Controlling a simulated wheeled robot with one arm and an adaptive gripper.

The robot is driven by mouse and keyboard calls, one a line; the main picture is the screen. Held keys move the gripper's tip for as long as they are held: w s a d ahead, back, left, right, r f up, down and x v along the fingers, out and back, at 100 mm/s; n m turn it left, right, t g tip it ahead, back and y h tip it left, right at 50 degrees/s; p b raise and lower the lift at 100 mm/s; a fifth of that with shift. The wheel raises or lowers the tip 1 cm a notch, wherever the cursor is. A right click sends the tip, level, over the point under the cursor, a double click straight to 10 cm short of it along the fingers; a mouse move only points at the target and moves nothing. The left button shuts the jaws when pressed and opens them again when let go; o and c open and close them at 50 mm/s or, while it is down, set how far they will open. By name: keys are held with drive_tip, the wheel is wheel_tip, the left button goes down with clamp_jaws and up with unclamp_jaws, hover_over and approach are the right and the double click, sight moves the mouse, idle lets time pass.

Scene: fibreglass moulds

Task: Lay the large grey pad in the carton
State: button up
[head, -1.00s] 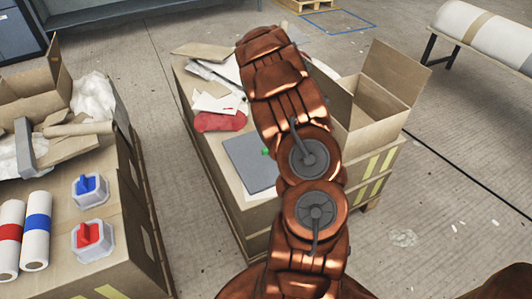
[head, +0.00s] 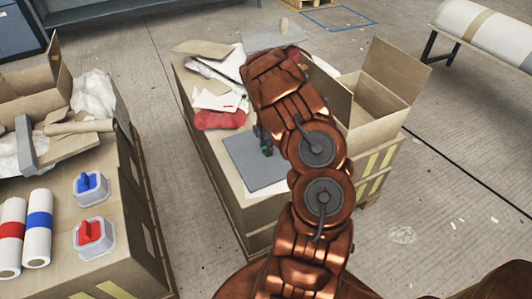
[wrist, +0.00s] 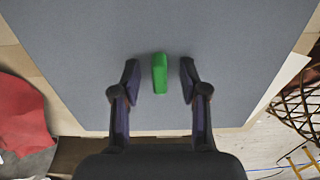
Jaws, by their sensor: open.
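The grey pad (head: 252,168) lies flat on the bench, with a green grip block (wrist: 160,74) standing on it. It fills most of the wrist view (wrist: 80,60). My gripper (wrist: 158,82) is open over the pad, one finger on each side of the green block, with a gap on both sides. In the head view my gripper (head: 266,142) is partly hidden by my arm. The open carton (head: 384,108) stands at the right end of the same bench, its flaps up. My arm hides its left part, and its floor is not visible.
A red bag (head: 220,120) and white scraps lie behind the pad. Another grey board (head: 275,40) with a beige knob is farther back. A left bench holds rolls, a blue-handled block (head: 90,188), a red-handled block (head: 93,238) and another open box (head: 28,95).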

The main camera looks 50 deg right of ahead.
drive_tip(key=shift+f, duration=0.1)
drive_tip(key=shift+c, duration=0.3)
clamp_jaws()
idle(0.4)
